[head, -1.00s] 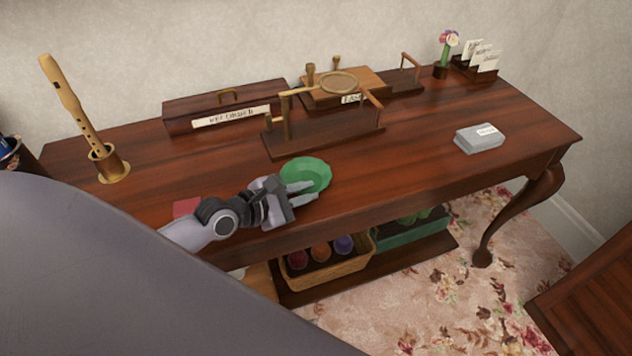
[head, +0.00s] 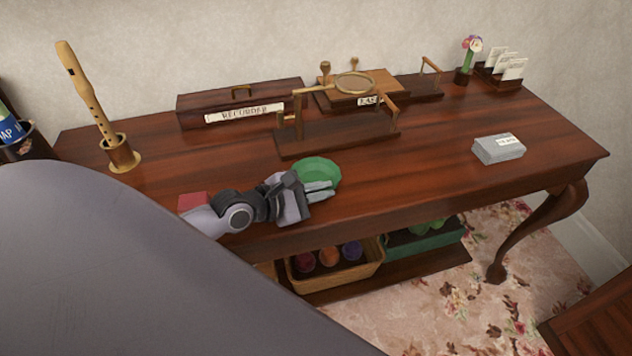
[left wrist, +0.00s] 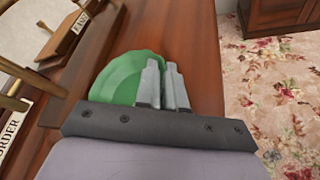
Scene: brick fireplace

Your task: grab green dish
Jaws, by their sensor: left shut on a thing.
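The green dish (head: 316,168) is a shallow round dish with a scalloped rim, at the front edge of the dark wooden table. My left gripper (head: 328,188) is at its near side, with the fingers close together and shut on its rim. In the left wrist view, the dish (left wrist: 128,75) lies left of the fingers (left wrist: 164,70), and part of it is hidden behind them and the gripper body. I cannot tell whether the dish is lifted off the table. My right gripper is not in view.
A frame with a ring (head: 335,137) stands behind the dish, beside a recorder box (head: 240,103). A recorder on a stand (head: 122,155) is at left, a small red thing (head: 193,201) near my arm, and a grey box (head: 498,149) at right. The tabletop between dish and grey box is clear.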

